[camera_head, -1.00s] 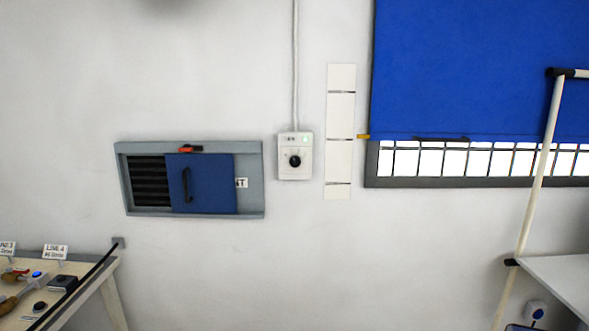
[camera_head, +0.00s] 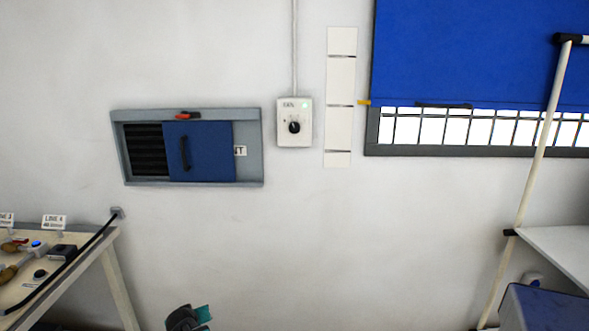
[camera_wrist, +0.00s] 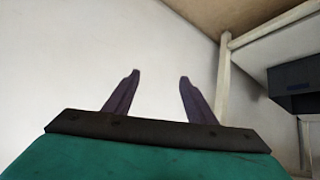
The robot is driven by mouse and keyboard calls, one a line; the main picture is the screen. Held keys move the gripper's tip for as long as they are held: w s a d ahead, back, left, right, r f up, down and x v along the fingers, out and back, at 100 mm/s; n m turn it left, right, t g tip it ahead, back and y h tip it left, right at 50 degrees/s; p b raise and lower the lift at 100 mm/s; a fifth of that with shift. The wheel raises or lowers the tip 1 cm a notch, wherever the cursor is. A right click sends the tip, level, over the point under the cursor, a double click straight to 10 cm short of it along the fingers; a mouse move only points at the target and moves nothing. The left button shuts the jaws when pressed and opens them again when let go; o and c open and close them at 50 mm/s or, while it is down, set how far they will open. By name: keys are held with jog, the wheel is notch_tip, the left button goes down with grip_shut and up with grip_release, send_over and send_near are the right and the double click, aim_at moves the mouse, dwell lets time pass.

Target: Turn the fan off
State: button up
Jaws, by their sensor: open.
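A white fan control box (camera_head: 295,122) with a black round knob (camera_head: 294,127) is mounted on the wall, near the middle of the head view. A small green light (camera_head: 304,105) shows at its upper right, and a cable runs up from its top. The fan itself is not clearly seen. My gripper (camera_wrist: 157,78) is open and empty in the wrist view, its two dark fingers apart before a bare pale wall. A part of my arm shows at the bottom of the head view, well below the box. The box is not seen in the wrist view.
Left of the box is a wall vent with a blue sliding panel (camera_head: 200,152). A white strip (camera_head: 340,95) and a blue blind (camera_head: 480,50) over a barred window are to the right. A bench (camera_head: 60,268) stands lower left, and a white pole (camera_head: 540,150) and table lower right.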

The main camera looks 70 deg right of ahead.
jog(key=s+d+r+m+t+h+b, duration=0.1)
jog(key=s+d+r+m+h, duration=0.2)
jog(key=d+r, duration=0.8)
jog(key=s+d+r+t+h+b, duration=0.1)
jog(key=s+d+r+t+h, duration=0.3)
jog(key=d+r, duration=0.75)
jog(key=s+d+r+h+b, duration=0.1)
jog(key=s+r+h, duration=0.1)
jog(key=s+r, duration=0.4)
jog(key=s+d+r+h, duration=0.1)
jog(key=s+r, duration=0.5)
jog(key=r, duration=0.7)
jog(key=s+d+r+h+b, duration=0.1)
jog(key=s+r+h, duration=0.1)
jog(key=s+r, duration=0.4)
notch_tip(320, 180, up, 4)
jog(key=shift+s+d+r+h+b, duration=0.2)
jog(key=shift+d+r+h+b, duration=0.05)
jog(key=shift+h+b, duration=0.15)
jog(key=shift+w, duration=0.2)
jog(key=shift+r+p, duration=0.1)
jog(key=shift+p, duration=0.3)
